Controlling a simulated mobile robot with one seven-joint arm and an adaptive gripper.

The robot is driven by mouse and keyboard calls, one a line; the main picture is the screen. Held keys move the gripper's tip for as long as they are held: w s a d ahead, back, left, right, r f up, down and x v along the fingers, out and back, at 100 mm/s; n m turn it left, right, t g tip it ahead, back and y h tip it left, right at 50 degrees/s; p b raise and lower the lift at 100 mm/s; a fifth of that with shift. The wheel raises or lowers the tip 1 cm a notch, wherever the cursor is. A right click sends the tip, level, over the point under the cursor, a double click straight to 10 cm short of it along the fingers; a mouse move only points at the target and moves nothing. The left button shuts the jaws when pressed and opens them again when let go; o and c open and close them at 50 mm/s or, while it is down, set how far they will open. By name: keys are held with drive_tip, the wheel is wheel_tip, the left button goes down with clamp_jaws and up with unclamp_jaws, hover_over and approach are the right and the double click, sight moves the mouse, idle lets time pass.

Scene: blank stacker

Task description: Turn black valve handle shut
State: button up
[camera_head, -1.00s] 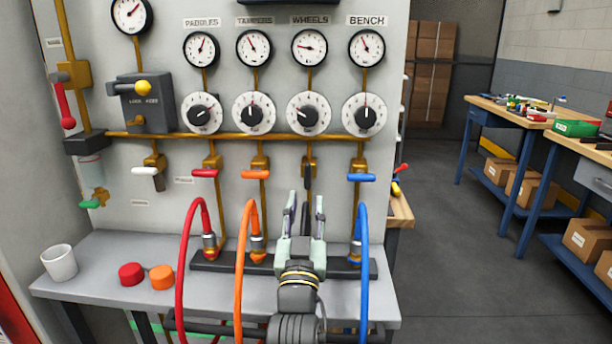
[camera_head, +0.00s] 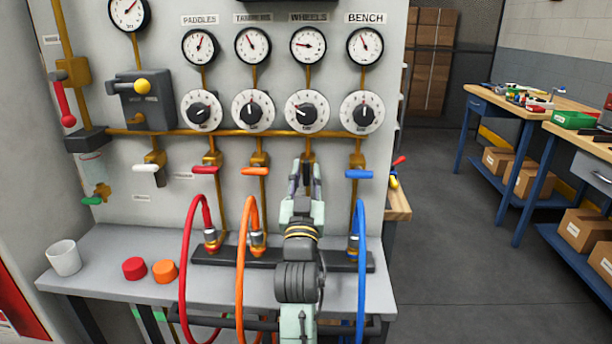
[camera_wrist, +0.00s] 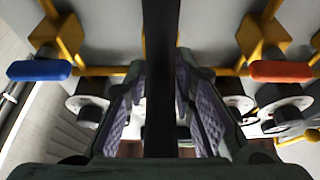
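The black valve handle (camera_head: 308,173) hangs lengthwise below its brass valve in the WHEELS column in the head view, partly hidden by my gripper. In the wrist view the black handle (camera_wrist: 161,60) runs down the middle as a dark bar. My gripper (camera_head: 305,178) is raised in front of it, with one finger on each side. In the wrist view the gripper (camera_wrist: 162,115) is open, its padded fingers on both sides of the bar. Slim gaps show beside the bar, so I see no firm grip. Where the fingertips end is hard to make out.
An orange handle (camera_head: 254,171) and a blue handle (camera_head: 359,174) sit crosswise on either side. Red (camera_head: 200,240), orange (camera_head: 246,240) and blue (camera_head: 361,260) hoses arch up from the shelf (camera_head: 120,300). A white cup (camera_head: 64,258) and two caps stand at left.

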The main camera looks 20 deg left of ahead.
clamp_jaws()
drive_tip(key=shift+f+m+b, duration=0.2)
drive_tip(key=shift+m+b, duration=0.3)
drive_tip(key=shift+b, duration=0.15)
drive_tip(key=m+h+b, duration=0.2)
drive_tip(key=m+b, duration=0.2)
drive_tip(key=shift+f+t+h, duration=0.1)
drive_tip(key=shift+t+h, duration=0.2)
drive_tip(key=m+h+b, duration=0.1)
drive_tip(key=m+b, duration=0.1)
drive_tip(key=m, duration=0.1)
drive_tip(key=m+h+b, duration=0.2)
drive_tip(key=m+b, duration=0.1)
drive_tip(key=shift+g, duration=0.4)
drive_tip(key=m+h+b, duration=0.1)
drive_tip(key=m, duration=0.2)
drive_tip(key=m+g+h+b, duration=0.1)
drive_tip(key=m+b, duration=0.1)
drive_tip(key=m, duration=0.1)
drive_tip(key=m+g+b, duration=0.1)
drive_tip(key=m+g, duration=0.1)
drive_tip(key=m, duration=0.3)
drive_tip(key=shift+r, duration=0.2)
drive_tip(key=shift+m+g+h, duration=0.3)
drive_tip(key=shift+h, duration=0.1)
